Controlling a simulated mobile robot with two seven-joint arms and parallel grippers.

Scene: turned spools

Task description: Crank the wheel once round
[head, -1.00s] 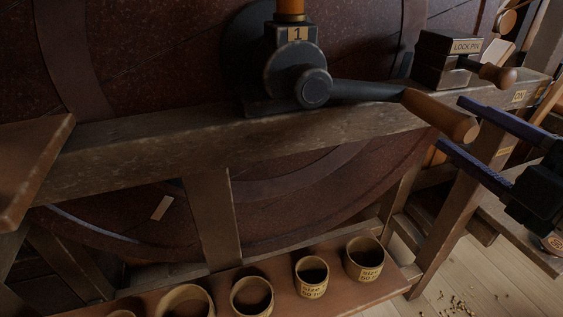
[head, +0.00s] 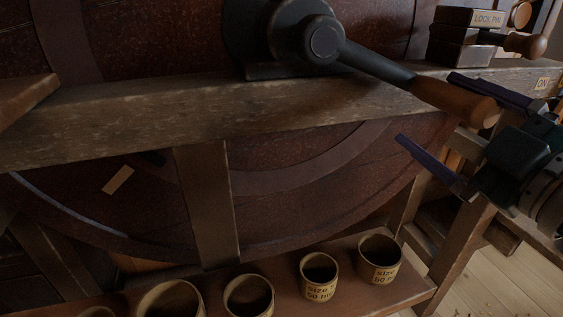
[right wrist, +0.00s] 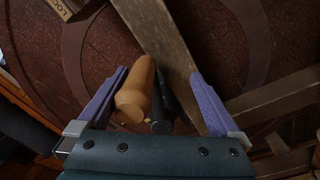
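The large dark red wheel (head: 130,50) stands behind a wooden beam. Its dark crank hub (head: 325,42) sits above the beam, and the crank arm (head: 380,67) slopes down to the right to a wooden handle (head: 455,99). My right gripper (head: 425,108) is open around the handle's end region, with one finger above and one below in the head view. In the right wrist view the handle (right wrist: 138,90) lies between the spread fingers, closer to the left one, and no grip on it shows. My left gripper is not in view.
A block labelled LOCK PIN (head: 470,17) with a wooden-knobbed pin (head: 532,45) stands on the beam (head: 130,122) at upper right. Several labelled cups, one of them a cup (head: 378,259) at the right, stand on a lower shelf (head: 330,300). Wooden posts and floor lie at lower right.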

